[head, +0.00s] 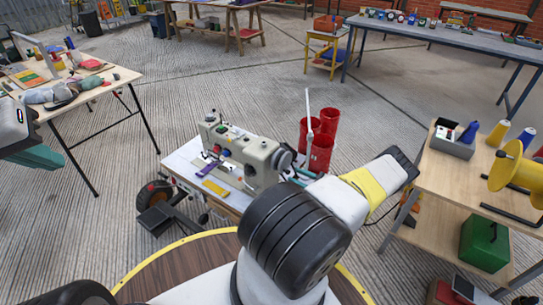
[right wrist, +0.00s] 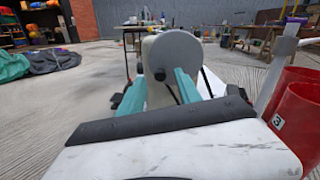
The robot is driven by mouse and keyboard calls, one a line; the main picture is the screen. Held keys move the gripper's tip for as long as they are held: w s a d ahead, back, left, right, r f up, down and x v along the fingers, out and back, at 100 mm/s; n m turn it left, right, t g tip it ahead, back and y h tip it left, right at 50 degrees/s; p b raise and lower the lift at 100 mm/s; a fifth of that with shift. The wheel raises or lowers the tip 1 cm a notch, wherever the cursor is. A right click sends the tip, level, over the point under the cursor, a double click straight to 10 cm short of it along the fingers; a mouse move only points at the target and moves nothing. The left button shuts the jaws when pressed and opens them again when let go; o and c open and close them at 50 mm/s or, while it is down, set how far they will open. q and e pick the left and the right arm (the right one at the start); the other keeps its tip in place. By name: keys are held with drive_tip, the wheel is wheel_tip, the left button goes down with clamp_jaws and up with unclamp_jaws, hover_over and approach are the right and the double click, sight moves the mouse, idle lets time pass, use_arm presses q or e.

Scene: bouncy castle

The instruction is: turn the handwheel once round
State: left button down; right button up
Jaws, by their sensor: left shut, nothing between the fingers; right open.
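The handwheel (head: 282,158) is a dark grey disc on the right end of a cream sewing machine (head: 247,153). In the right wrist view the handwheel (right wrist: 179,51) is a plain grey round face straight ahead, with a small dark knob at its lower left. My right gripper (head: 299,173) is open, its two teal fingers pointing at the wheel. In the right wrist view my right gripper (right wrist: 160,82) has its fingertips at the wheel's lower part; I cannot tell whether they touch it. My left gripper (head: 40,156) is shut and empty at the left edge, far from the machine.
The machine stands on a small white-topped table (head: 182,160). Red buckets (head: 321,150) stand close behind my right gripper. A wooden bench (head: 455,178) with a yellow spool (head: 506,166) is at right. A cluttered table (head: 105,80) is at left. Open floor lies beyond.

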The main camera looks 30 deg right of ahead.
sight(285, 163)
drive_tip(key=shift+x, duration=1.5)
clamp_jaws()
